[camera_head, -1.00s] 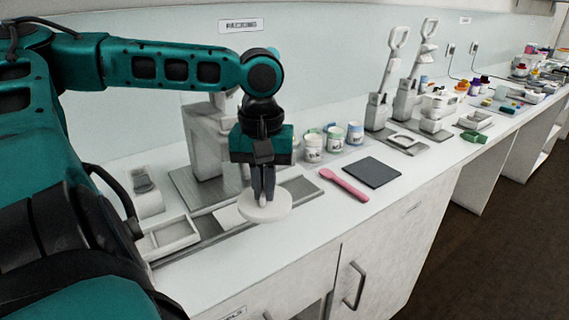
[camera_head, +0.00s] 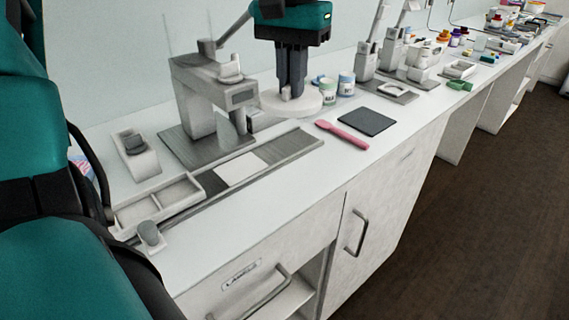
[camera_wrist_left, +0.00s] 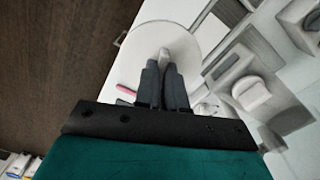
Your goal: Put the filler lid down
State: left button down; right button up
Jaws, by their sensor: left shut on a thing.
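The filler lid (camera_head: 302,106) is a round white disc. My left gripper (camera_head: 290,92) is shut on the knob at its middle and points down, holding the lid roughly level in front of the jars. In the left wrist view the lid (camera_wrist_left: 147,42) spreads beyond the fingertips (camera_wrist_left: 163,62), with its small knob between them. I cannot tell for sure whether the lid is clear of the counter. My right gripper is not in view.
A grey filling machine (camera_head: 205,95) stands left of the lid. A pink spatula (camera_head: 342,136) and a dark square mat (camera_head: 366,121) lie to the right. Labelled jars (camera_head: 346,84) stand just behind. A divided tray (camera_head: 157,203) is at left. The white counter front is clear.

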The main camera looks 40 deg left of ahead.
pick_arm(q)
notch_tip(320, 180, down, 14)
jog(key=b, duration=0.3)
jog(key=shift+f, duration=0.25)
notch_tip(320, 180, down, 4)
jog(key=shift+f+b, duration=0.1)
jog(key=shift+b, duration=0.4)
jog(key=shift+f, duration=0.1)
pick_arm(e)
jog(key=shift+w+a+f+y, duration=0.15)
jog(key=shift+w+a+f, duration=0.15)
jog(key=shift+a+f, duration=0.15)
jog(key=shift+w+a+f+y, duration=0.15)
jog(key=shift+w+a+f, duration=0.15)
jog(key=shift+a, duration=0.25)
pick_arm(q)
jog(key=c, duration=1.2)
grip_release()
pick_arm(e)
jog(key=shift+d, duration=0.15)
pick_arm(q)
notch_tip(320, 180, up, 12)
jog(key=p, duration=0.3)
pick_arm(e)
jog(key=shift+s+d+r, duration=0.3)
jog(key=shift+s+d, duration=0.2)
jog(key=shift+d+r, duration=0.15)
